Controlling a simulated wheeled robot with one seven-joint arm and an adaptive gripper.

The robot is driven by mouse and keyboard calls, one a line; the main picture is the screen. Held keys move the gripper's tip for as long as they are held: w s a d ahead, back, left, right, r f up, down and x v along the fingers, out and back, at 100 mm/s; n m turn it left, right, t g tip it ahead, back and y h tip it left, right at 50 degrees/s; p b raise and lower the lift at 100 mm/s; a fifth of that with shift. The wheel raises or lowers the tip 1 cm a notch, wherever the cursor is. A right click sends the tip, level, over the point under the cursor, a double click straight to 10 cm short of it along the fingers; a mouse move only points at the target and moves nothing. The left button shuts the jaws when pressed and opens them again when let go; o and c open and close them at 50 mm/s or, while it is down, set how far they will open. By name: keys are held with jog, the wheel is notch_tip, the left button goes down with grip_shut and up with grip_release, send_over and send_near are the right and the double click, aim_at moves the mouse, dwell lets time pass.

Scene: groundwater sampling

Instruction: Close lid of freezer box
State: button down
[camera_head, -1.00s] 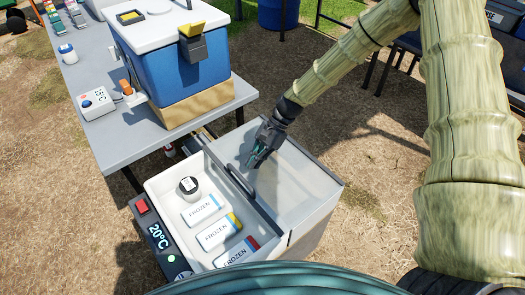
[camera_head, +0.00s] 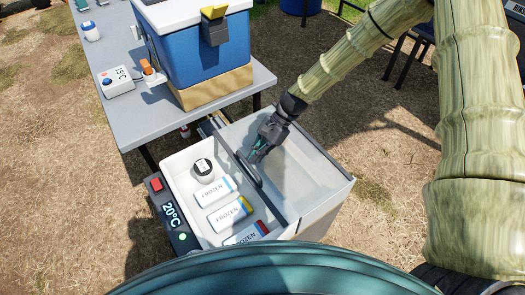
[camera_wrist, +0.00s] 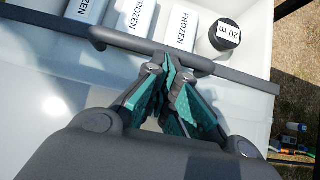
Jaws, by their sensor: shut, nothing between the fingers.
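The white freezer box (camera_head: 178,187) stands open on its left half. Its pale sliding lid (camera_head: 310,170) covers the right half, with a dark edge bar and handle (camera_head: 247,172) along the lid's left edge. My gripper (camera_head: 254,156) is shut and empty, over the lid just right of the handle. In the wrist view my gripper (camera_wrist: 172,62) has its fingertips together at the handle bar (camera_wrist: 140,42), on the lid side; whether they touch it I cannot tell.
A grey table (camera_head: 140,120) behind the freezer box holds a blue cooler (camera_head: 185,55) and a small display unit (camera_head: 116,82). A control panel (camera_head: 172,215) reading 20°C is on the box's left side. Bare ground lies to the right.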

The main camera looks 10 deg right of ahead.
jog(key=s+a+p, duration=0.1)
jog(key=s+a, duration=0.3)
jog(key=a, duration=0.6)
jog(key=s+a+p, duration=0.2)
jog(key=s+a, duration=0.2)
jog(key=a, duration=0.7)
jog(key=shift+s, duration=0.35)
jog(key=d+f+v, duration=0.1)
jog(key=d+v, duration=0.1)
jog(key=v, duration=1.1)
jog(key=shift+w+f+p, duration=0.3)
jog(key=shift+w, duration=0.15)
